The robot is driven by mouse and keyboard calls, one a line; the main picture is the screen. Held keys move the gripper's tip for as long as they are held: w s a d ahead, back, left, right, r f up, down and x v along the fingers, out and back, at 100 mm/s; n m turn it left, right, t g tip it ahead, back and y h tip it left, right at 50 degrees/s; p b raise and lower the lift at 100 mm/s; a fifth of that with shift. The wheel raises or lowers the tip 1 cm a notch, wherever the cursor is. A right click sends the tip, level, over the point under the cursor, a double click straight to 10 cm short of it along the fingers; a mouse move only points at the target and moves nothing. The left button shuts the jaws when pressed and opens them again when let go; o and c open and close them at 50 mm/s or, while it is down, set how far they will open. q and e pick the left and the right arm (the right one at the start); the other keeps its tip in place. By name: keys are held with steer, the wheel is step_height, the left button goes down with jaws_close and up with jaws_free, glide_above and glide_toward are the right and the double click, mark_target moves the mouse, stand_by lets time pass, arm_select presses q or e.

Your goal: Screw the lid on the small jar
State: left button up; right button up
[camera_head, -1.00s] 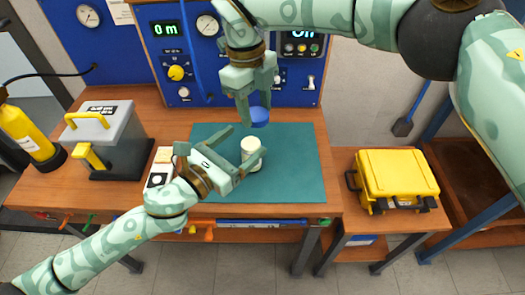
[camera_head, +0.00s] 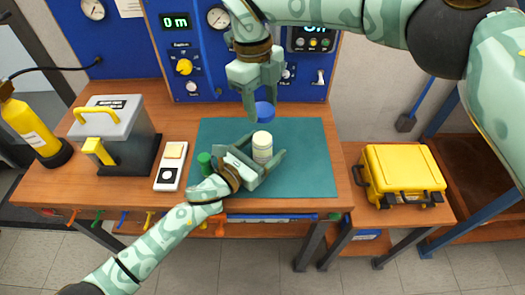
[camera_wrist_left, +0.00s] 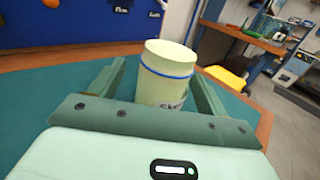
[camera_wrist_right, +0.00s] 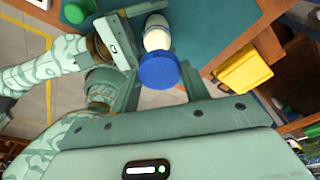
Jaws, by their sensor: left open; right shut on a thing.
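The small jar (camera_head: 262,147), pale cream with a blue ring near its top, stands upright and open on the teal mat (camera_head: 310,172). It also shows in the left wrist view (camera_wrist_left: 166,76). My left gripper (camera_head: 266,151) is open, with one finger on each side of the jar; I see gaps between fingers and jar in the left wrist view. My right gripper (camera_head: 263,106) is shut on the blue lid (camera_head: 265,112) and holds it in the air above the mat, apart from the jar. The lid shows as a blue disc in the right wrist view (camera_wrist_right: 159,71).
A green-topped container (camera_head: 205,161) stands left of my left gripper. A white device (camera_head: 170,168) and a grey case with yellow handles (camera_head: 112,130) are farther left. A yellow case (camera_head: 400,172) sits on the right side table. The mat's right part is clear.

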arm_select(q)
steer(key=shift+w+d, duration=0.5)
steer(key=shift+w, duration=0.05)
steer(key=shift+c, duration=0.3)
steer(key=c, duration=1.4)
arm_select(e)
glide_above(263, 138)
steer(key=shift+w+a+f, duration=0.1)
steer(key=shift+a+f, duration=0.05)
steer(key=shift+f, duration=1.1)
steer(key=shift+a+f, duration=0.1)
steer(key=shift+f, duration=1.1)
steer(key=shift+f, duration=0.9)
steer(key=shift+f, duration=0.5)
